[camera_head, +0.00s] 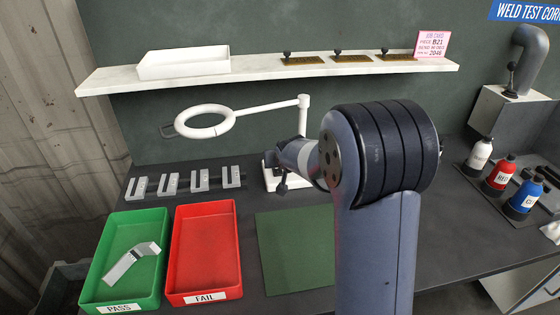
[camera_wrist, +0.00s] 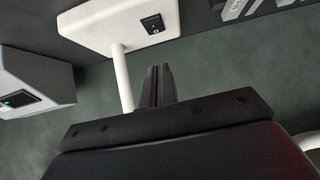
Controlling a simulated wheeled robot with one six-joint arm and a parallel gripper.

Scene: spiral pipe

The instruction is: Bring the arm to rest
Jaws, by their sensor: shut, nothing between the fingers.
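My gripper (camera_wrist: 157,86) shows in the wrist view with its dark fingers together and nothing between them. It points toward the green wall, near the white lamp stand with its post and base (camera_wrist: 125,20). In the head view my arm is bent up in front of the bench at the centre right.
A green PASS tray (camera_head: 98,268) holds a bent metal piece (camera_head: 133,261). A red FAIL tray (camera_head: 206,252) is empty beside it. A green mat (camera_head: 292,248) lies bare. Several bottles (camera_head: 500,172) stand at the right. A wall shelf (camera_head: 270,69) runs above.

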